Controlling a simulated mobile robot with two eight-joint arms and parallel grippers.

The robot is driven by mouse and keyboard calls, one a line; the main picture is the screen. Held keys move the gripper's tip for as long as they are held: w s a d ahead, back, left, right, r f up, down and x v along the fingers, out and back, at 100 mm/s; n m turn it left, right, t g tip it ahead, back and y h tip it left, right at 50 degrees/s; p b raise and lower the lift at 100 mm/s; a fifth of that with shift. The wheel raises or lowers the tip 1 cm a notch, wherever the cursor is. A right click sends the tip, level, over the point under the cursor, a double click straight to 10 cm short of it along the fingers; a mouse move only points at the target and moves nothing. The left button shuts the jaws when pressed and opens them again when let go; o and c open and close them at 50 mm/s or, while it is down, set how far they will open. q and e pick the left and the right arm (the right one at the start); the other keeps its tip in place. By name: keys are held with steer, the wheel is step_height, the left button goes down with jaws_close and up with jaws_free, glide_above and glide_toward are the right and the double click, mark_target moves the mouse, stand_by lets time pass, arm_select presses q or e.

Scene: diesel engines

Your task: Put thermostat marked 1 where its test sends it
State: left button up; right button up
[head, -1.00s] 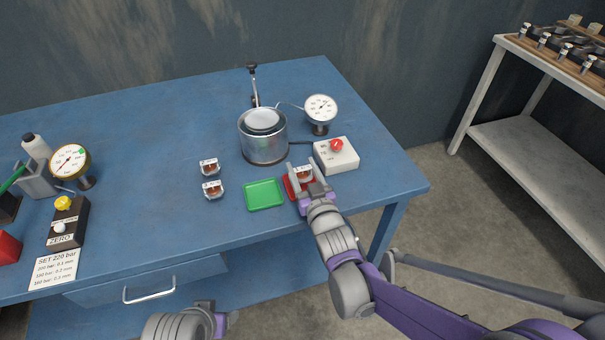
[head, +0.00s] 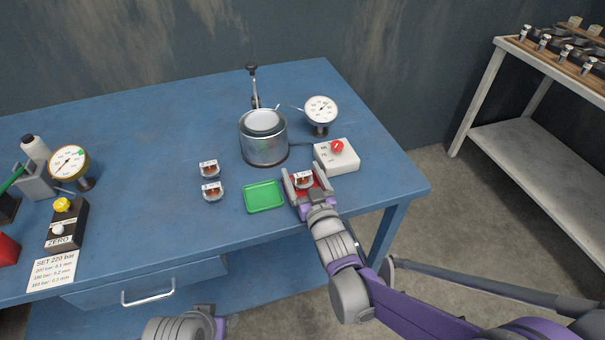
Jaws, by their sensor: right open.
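One thermostat (head: 304,179) lies in the red tray (head: 318,172) at the table's front right. My right gripper (head: 304,182) is open, with its fingers on either side of that thermostat. Two other thermostats stand on the blue table left of the trays, a rear one (head: 209,169) and a front one (head: 212,191). Their labels are too small to read. The green tray (head: 264,196) is empty, just left of the red tray. A metal pot (head: 264,140) stands behind the trays. My left arm shows at the bottom edge, its fingers not visible.
A white control box (head: 336,157) with a red knob stands right of the pot, and a dial gauge (head: 321,112) behind it. A lever (head: 254,85) rises behind the pot. A yellow-rimmed gauge (head: 70,163) and black box (head: 67,222) stand at left. The table's middle left is clear.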

steer(key=v, duration=1.2)
